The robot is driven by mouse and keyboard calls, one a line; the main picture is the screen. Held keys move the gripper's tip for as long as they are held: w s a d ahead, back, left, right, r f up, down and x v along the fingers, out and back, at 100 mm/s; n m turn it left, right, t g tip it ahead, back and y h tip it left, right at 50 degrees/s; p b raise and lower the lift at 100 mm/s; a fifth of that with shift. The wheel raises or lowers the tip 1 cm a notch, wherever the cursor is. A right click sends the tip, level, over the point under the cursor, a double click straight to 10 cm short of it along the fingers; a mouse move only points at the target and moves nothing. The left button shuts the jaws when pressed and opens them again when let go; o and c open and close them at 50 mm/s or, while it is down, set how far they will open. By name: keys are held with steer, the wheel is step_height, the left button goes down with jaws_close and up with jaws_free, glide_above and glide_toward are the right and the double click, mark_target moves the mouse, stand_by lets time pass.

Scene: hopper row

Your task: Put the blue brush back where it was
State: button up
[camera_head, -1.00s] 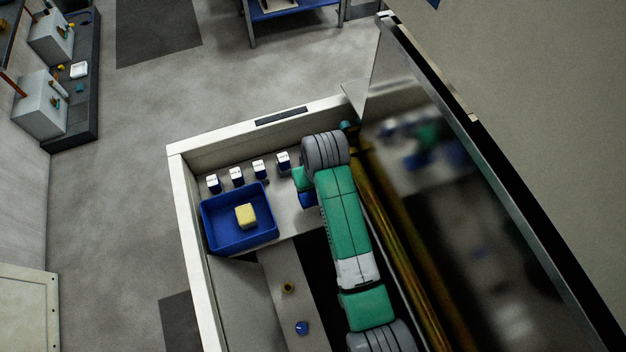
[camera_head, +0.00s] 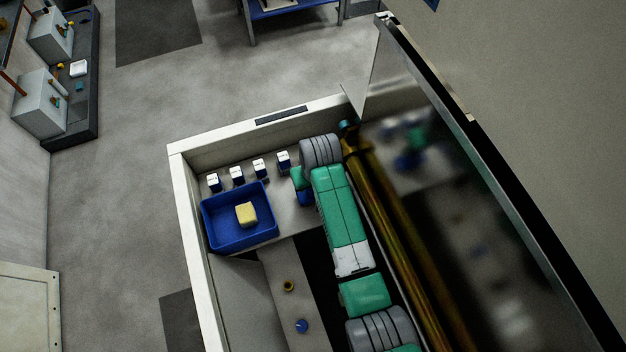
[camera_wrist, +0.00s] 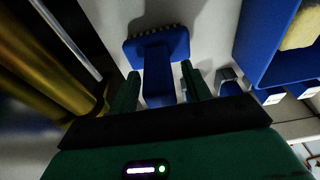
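The blue brush (camera_wrist: 158,58) shows in the wrist view, with its bristled head towards the top and its handle between my green fingers. My gripper (camera_wrist: 160,76) looks open around the handle, with narrow gaps showing on both sides. Whether the brush touches the pale surface below is hard to tell. In the head view, a blue part of the brush (camera_head: 306,198) shows beside my gripper (camera_head: 299,184), right of the blue tray, and my arm hides much of that area.
A blue tray (camera_head: 207,224) holds a yellow sponge (camera_head: 246,214). Several small blue-and-white blocks (camera_head: 237,174) stand behind it. The white enclosure wall (camera_head: 181,200) is at left, and brass-coloured rails (camera_head: 385,225) run right of my arm. A brass knob (camera_head: 289,286) and a blue knob (camera_head: 301,326) sit nearer.

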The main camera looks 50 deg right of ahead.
steer(key=v, duration=1.2)
steer(key=shift+r, duration=0.2)
steer(key=shift+w, duration=0.1)
